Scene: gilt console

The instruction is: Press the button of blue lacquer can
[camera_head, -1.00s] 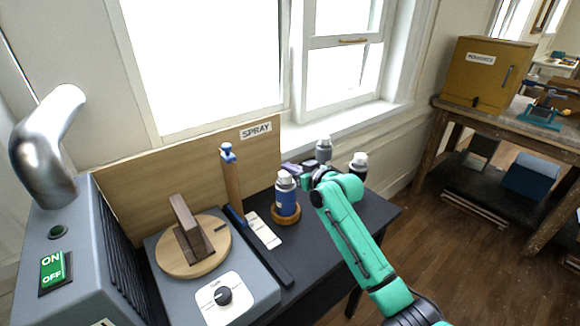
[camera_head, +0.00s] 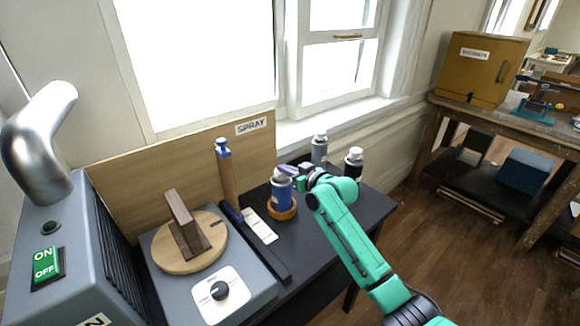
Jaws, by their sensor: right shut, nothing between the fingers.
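The blue lacquer can (camera_head: 281,194) stands upright on a round wooden base on the dark table, with a white-grey top. My right gripper (camera_head: 288,171) is shut and empty. Its small purplish-grey tips are at the can's top, on its right side, and overlap it in the picture. I cannot tell whether they touch the button, which is too small to make out. My green right arm (camera_head: 345,235) reaches in from the lower right. My left gripper is out of view.
A grey can (camera_head: 319,149) and a black can with a white top (camera_head: 353,163) stand behind and right of the blue one. A blue-topped wooden stick (camera_head: 227,172) leans left of it. A turntable (camera_head: 190,262) and a "SPRAY" board (camera_head: 251,127) are further left.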

